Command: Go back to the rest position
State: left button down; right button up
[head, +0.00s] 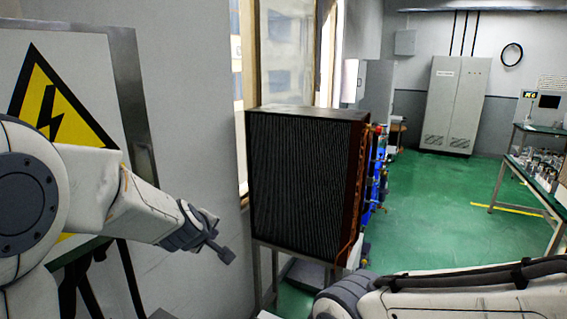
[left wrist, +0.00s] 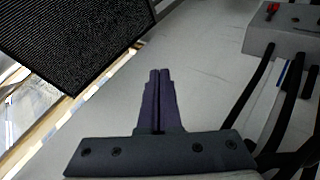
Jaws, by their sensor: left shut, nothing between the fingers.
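My left gripper (head: 226,254) reaches in from the left in the head view, in front of the grey wall and to the left of the black finned unit. In the left wrist view its two dark fingers (left wrist: 159,75) lie side by side, shut and empty, over bare grey wall. My right arm crosses the bottom right of the head view. The jaws of my right gripper cannot be made out there.
The black finned unit (head: 300,185) stands on a metal frame by the window; it also shows in the left wrist view (left wrist: 75,35). A cabinet with a yellow warning sign (head: 45,100) is at left. Green floor (head: 430,225) is open toward a grey cabinet (head: 455,100).

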pick_arm(q)
jog(key=s+f+m+g, duration=0.4)
jog(key=s+f+m, duration=0.2)
jog(key=s, duration=0.5)
jog(key=s+f+m+g, duration=0.4)
jog(key=s+f+m, duration=0.25)
jog(key=s, duration=0.45)
jog(key=s+d+f+m+g+b, duration=0.1)
jog(key=s+d+f+m+b, duration=0.1)
jog(key=s+d+b, duration=0.3)
jog(key=s+d+f+m+g+h+b, duration=0.1)
jog(key=s+d+f+m+b, duration=0.1)
jog(key=s+d+m+b, duration=0.2)
jog(key=s+d+b, duration=0.2)
jog(key=s+d, duration=0.1)
jog(key=shift+s+d+f+m, duration=0.25)
jog(key=shift+s+f+m, duration=0.1)
jog(key=shift+s+f, duration=0.05)
